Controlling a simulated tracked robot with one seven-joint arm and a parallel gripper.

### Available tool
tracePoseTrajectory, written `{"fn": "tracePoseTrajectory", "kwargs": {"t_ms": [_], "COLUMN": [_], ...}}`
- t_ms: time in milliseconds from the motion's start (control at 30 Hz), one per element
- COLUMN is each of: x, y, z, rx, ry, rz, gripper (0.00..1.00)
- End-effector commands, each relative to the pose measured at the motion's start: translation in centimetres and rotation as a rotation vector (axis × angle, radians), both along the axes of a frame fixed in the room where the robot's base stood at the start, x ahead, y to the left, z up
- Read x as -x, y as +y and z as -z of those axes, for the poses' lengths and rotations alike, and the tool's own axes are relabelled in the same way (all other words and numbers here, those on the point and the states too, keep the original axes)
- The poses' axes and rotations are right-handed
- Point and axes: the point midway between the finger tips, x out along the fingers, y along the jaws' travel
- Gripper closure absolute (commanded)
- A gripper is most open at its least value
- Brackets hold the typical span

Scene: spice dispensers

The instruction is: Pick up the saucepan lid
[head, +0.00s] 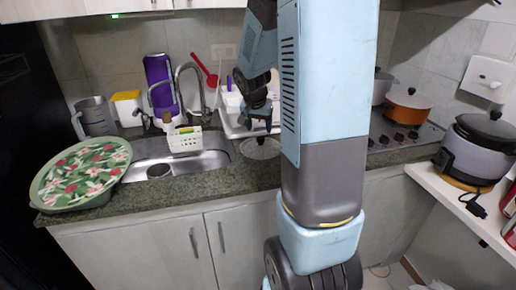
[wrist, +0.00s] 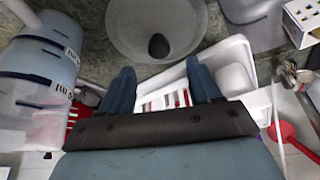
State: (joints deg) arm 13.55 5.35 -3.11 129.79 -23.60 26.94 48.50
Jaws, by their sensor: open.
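The saucepan lid (head: 261,149) looks like clear glass and lies on the counter just right of the sink. In the wrist view the round lid (wrist: 128,28) shows at the top, with a dark knob at its middle, and its upper edge is cut off. My gripper (head: 260,122) is above and behind the lid in the head view, pointing down. In the wrist view my gripper (wrist: 158,70) has its two fingers wide apart with nothing held between them. The fingers are short of the knob and apart from it.
A white tray (wrist: 235,65) stands close by the fingers. Labelled containers (wrist: 40,60) are at the wrist view's left. A faucet (head: 190,70), a white basket (head: 185,140) and a green floral tray (head: 48,192) are to the left. An orange pot (head: 407,110) is right.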

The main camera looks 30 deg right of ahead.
Motion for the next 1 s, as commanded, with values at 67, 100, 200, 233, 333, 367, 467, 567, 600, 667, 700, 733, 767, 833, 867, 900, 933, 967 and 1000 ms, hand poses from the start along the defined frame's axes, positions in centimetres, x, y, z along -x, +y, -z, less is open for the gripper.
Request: {"fn": "tracePoseTrajectory", "kwargs": {"t_ms": [67,100,200,233,333,367,467,567,600,667,700,733,767,833,867,900,933,967,1000], "x": [-0.1,-0.1,-0.2,-0.3,-0.6,-0.8,-1.1,-1.4,-1.4,-1.5,-1.5,-1.5,-1.5,-1.5,-1.5,-1.5,-1.5,-1.5,-1.5], "y": [-0.2,-0.2,-0.3,-0.4,-0.6,-0.7,-1.0,-1.2,-1.3,-1.3,-1.4,-1.4,-1.4,-1.3,-1.3,-1.3,-1.3,-1.3,-1.3], "z": [0.4,0.5,1.0,1.3,2.5,2.9,4.1,4.9,5.1,5.2,5.3,5.3,5.3,5.3,5.3,5.3,5.3,5.3,5.3], "rx": [-0.001,-0.001,-0.001,-0.001,-0.001,-0.001,-0.001,-0.001,0.0,0.0,-0.001,0.0,0.0,0.0,0.0,0.0,0.0,0.0,0.0], "ry": [0.0,-0.001,0.002,0.002,0.003,0.003,0.003,0.002,0.001,0.001,0.0,0.0,0.0,0.0,0.0,0.0,0.0,0.0,0.0], "rz": [0.002,0.002,0.002,0.002,0.002,0.003,0.002,0.0,0.0,0.001,0.001,0.001,0.001,0.001,0.001,0.001,0.001,0.001,0.001], "gripper": [0.37,0.37,0.37,0.37,0.37,0.37,0.37,0.37,0.37,0.37,0.37,0.37,0.37,0.37,0.37,0.37,0.39,0.42,0.46]}}
